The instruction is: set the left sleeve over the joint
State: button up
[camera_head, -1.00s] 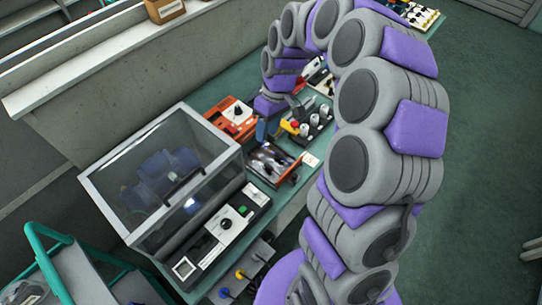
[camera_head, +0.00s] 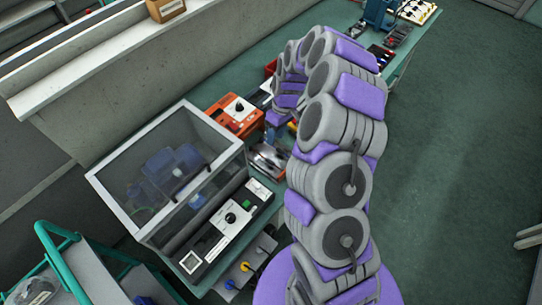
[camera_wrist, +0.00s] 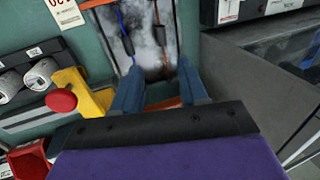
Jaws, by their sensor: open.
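A metal tray (camera_wrist: 146,61) with an orange edge lies below my gripper in the wrist view; it also shows in the head view (camera_head: 268,160). A blue wire (camera_wrist: 122,22) and an orange wire (camera_wrist: 156,12) run along it. Each wire carries a small dark piece that looks like a sleeve, one on the blue wire (camera_wrist: 130,47) and one on the orange wire (camera_wrist: 159,35). The joints cannot be made out. My gripper (camera_wrist: 157,72) is open, its two blue fingers apart over the tray's near end, with nothing seen between them. Whether they touch the tray is unclear.
A clear-lidded case (camera_head: 165,180) stands left of the tray. An orange box (camera_head: 234,115) sits behind it. A yellow block with a red knob (camera_wrist: 62,100) and white cylinders (camera_wrist: 38,78) stand beside the fingers. The far bench is partly clear.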

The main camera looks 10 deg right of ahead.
jog(key=b, duration=0.1)
send_near(270, 156)
jog(key=s+f, duration=0.1)
jog(key=s+a+f, duration=0.1)
jog(key=f, duration=0.1)
jog(key=s+a+f, duration=0.1)
jog(key=s+f, duration=0.1)
jog(key=shift+s+a+f, duration=0.1)
jog(key=shift+a+f, duration=0.1)
jog(key=shift+a, duration=0.2)
grip_shut()
